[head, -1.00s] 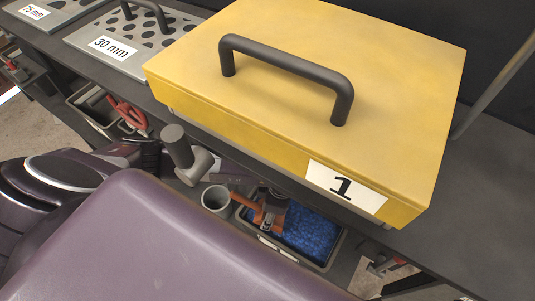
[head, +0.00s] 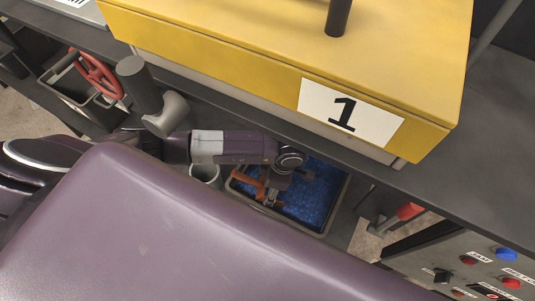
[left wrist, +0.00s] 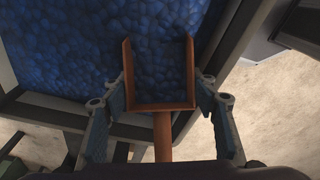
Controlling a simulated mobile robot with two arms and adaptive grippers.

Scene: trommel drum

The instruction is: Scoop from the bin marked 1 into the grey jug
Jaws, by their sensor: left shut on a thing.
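A bin (head: 338,207) of blue lumps stands low below the dark bench; I cannot read a mark on it. The blue lumps (left wrist: 60,55) fill much of the left wrist view. An orange-brown scoop (left wrist: 163,106) lies over them, its open end pointing away; it also shows in the head view (head: 249,183). My left gripper (left wrist: 160,100) is shut on the scoop, its fingers either side of the handle end; the grip itself is partly hidden. A grey jug (head: 205,172) stands just left of the bin, partly hidden by my arm. My right gripper is out of view.
A yellow box marked 1 (head: 400,90) sits on the bench (head: 480,150) above the bin. A red valve wheel (head: 97,73) is further left. A control panel (head: 470,265) is at lower right.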

